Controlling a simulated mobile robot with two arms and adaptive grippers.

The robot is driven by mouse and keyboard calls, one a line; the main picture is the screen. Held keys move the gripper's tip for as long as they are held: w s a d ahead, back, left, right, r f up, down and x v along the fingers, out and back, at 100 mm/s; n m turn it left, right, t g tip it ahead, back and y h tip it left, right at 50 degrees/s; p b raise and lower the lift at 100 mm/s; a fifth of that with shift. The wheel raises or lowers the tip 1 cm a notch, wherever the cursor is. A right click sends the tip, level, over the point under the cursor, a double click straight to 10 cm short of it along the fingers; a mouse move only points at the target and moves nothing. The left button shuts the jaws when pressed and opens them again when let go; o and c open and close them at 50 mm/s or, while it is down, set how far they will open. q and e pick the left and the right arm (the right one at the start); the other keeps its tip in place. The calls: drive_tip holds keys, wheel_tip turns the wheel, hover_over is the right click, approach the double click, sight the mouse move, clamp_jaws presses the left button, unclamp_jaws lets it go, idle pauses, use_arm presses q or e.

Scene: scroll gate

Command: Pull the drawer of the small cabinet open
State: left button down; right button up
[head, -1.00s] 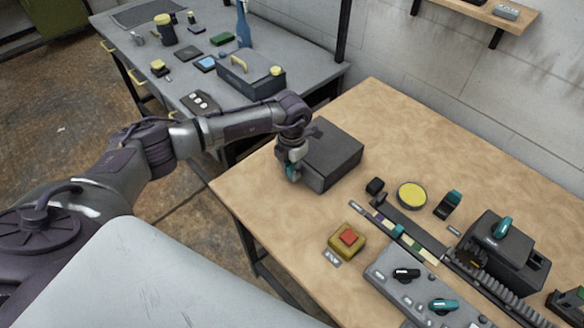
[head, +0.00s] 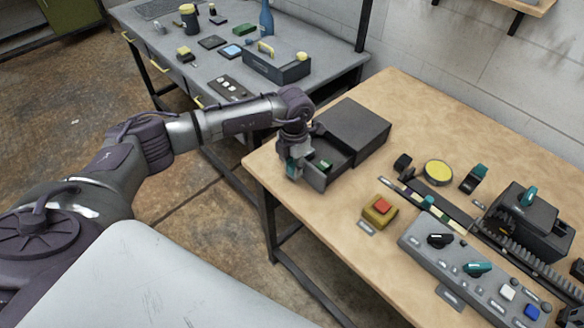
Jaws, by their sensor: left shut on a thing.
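The small cabinet (head: 358,127) is a dark grey box on the far left part of the wooden table. Its drawer (head: 330,166) stands partly out of the front, and a small green item (head: 325,165) shows inside. My left gripper (head: 294,170) is at the drawer's front and shut on it, most likely at the handle, which the gripper hides. My right gripper is not in view.
The wooden table (head: 430,108) also bears a red button on a yellow box (head: 380,209), a yellow disc (head: 438,172), a grey control panel (head: 470,268) and a dark geared device (head: 528,218). A grey workbench (head: 290,98) with tools stands behind on the left.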

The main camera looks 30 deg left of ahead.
use_arm(q)
drive_tip(key=c, duration=1)
unclamp_jaws()
drive_tip(key=shift+w+d, duration=0.2)
drive_tip(key=shift+w, duration=0.4)
drive_tip(key=shift+o, duration=0.2)
drive_tip(key=shift+s, duration=0.15)
drive_tip(key=shift+s+a+r, duration=0.1)
drive_tip(key=shift+s+a, duration=0.05)
drive_tip(key=shift+r, duration=0.3)
wheel_tip(320, 180, up, 11)
drive_tip(key=shift+r, duration=0.2)
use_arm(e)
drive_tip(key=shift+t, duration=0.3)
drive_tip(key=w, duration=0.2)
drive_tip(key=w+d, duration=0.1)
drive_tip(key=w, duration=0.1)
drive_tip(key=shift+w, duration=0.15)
